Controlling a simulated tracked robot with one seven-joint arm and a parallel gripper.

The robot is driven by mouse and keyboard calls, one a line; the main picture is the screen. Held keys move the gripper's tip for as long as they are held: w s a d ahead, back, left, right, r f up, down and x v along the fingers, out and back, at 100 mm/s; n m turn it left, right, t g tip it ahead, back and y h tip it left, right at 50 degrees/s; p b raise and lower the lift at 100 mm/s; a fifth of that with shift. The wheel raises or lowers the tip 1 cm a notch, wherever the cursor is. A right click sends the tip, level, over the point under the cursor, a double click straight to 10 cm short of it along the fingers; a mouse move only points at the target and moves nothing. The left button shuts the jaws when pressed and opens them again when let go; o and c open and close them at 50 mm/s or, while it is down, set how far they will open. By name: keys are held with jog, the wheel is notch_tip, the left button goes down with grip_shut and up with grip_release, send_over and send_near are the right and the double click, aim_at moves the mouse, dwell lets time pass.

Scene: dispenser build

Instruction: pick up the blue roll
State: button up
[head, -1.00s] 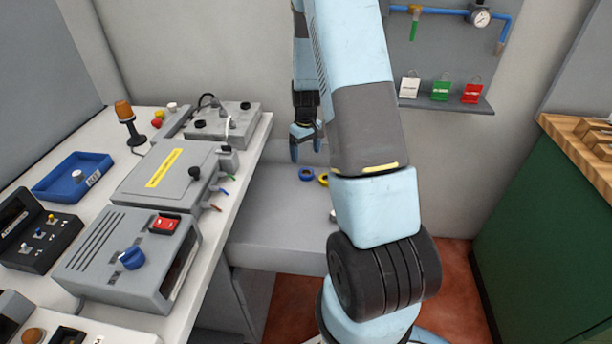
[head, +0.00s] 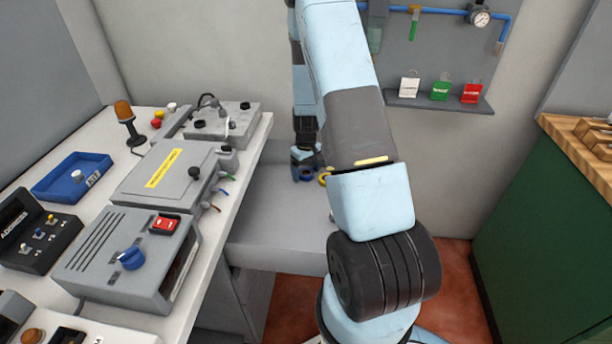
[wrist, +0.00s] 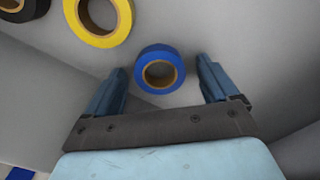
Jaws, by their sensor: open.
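The blue roll (wrist: 159,52) lies on the grey surface, with its brown core facing the wrist camera. In the wrist view it sits between and just ahead of the fingertips of my open gripper (wrist: 160,75), with a gap to each side. I cannot tell whether the fingers reach down to its height. In the head view my gripper (head: 306,165) is low over the grey shelf, and the blue roll (head: 304,175) shows only partly below and behind it.
A yellow roll (wrist: 122,18) lies left of the blue one, and a black roll (wrist: 30,10) lies farther left. The white workbench (head: 235,170) with grey boxes stands left of the arm. The grey shelf (head: 270,225) is clear toward the front.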

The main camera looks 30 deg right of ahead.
aim_at(306, 172)
jog(key=c, duration=1.1)
jog(key=shift+r, duration=0.15)
jog(key=shift+c, duration=0.2)
jog(key=shift+r, duration=0.25)
notch_tip(306, 172, up, 2)
jog(key=shift+r, duration=0.2)
jog(key=s+a+r, duration=0.3)
jog(key=s+r, duration=0.7)
jog(key=s, duration=0.3)
jog(key=shift+s+a, duration=0.25)
jog(key=shift+s, duration=0.05)
